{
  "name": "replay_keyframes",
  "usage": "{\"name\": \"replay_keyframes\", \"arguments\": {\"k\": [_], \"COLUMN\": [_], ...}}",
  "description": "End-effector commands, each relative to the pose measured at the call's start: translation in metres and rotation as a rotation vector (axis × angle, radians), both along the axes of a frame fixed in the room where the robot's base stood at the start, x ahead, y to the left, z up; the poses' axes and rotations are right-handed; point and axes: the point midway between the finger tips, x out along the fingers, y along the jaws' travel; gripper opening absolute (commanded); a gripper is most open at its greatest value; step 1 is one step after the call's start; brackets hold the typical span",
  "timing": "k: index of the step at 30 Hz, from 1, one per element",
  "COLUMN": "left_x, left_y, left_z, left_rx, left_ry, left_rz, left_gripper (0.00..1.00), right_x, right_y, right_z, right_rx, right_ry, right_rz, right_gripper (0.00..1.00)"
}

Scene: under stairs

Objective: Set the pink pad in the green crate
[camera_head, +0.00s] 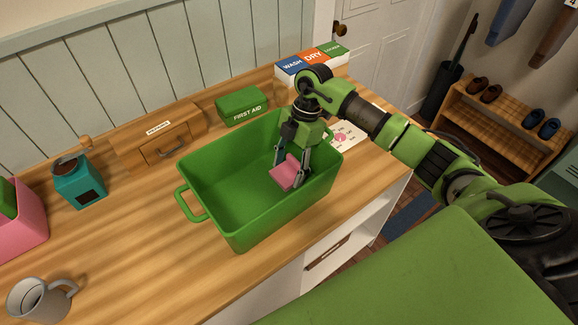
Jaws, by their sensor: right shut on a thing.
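The green crate (214,185) stands on the wooden counter, open at the top, with a loop handle on its left side. My right gripper (292,178) reaches down inside the crate near its right end. It is shut on the pink pad (286,175), a small pink square piece. The pad is within the crate's walls; whether it touches the crate's floor I cannot tell. My left gripper is not in view.
A green first aid box (242,106), a wooden box (158,139) and a teal grinder (80,182) stand behind and left of the crate. A grey mug (40,299) and a pink bin (22,222) are at far left.

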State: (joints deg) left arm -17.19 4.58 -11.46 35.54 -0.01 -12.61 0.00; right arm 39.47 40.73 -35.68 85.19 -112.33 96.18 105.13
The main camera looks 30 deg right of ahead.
Motion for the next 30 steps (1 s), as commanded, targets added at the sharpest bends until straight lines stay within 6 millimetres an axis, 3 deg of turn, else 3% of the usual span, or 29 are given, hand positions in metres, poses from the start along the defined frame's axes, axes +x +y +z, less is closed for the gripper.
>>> {"name": "replay_keyframes", "arguments": {"k": [3, 4, 6, 20, 30], "left_x": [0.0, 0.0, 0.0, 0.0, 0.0], "left_y": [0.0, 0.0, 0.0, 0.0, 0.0], "left_z": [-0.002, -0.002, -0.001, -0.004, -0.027], "left_rx": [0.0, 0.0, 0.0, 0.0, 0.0], "left_ry": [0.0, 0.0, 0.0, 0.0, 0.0], "left_rz": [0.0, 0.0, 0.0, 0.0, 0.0], "left_gripper": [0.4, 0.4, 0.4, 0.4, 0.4], "right_x": [0.0, 0.0, 0.0, 0.002, 0.005], "right_y": [0.0, 0.0, 0.0, -0.003, -0.022], "right_z": [-0.002, -0.002, -0.002, 0.008, 0.073], "right_rx": [0.0, 0.0, 0.0, -0.001, -0.001], "right_ry": [0.0, 0.0, 0.0, -0.004, -0.006], "right_rz": [0.0, 0.0, 0.0, 0.0, -0.002], "right_gripper": [0.32, 0.54, 0.68, 0.68, 0.68]}}
